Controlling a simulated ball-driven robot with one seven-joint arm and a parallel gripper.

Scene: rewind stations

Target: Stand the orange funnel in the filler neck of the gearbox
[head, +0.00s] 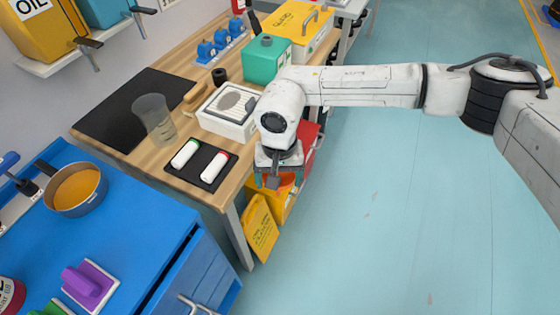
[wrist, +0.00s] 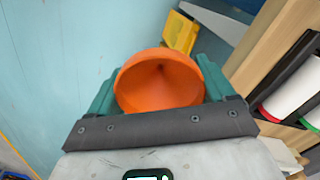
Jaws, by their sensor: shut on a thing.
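My gripper (head: 274,180) hangs past the front edge of the wooden bench, over the floor side. In the wrist view, its teal fingers (wrist: 160,82) are shut on the orange funnel (wrist: 158,80), one on each side. The funnel's wide round mouth faces the wrist camera, and its spout is hidden behind the cone. In the head view the funnel is mostly hidden by the gripper. A teal box (head: 266,62) with a dark round fitting on top stands at the back of the bench. It may be the gearbox, but I cannot tell for sure.
On the wooden bench are a white device (head: 228,112), a clear beaker (head: 153,118) and a dark tray (head: 201,166) with two white cylinders. Yellow and red bins (head: 262,228) hang at the bench's front. A blue bench (head: 130,205) stands at left. The floor at right is clear.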

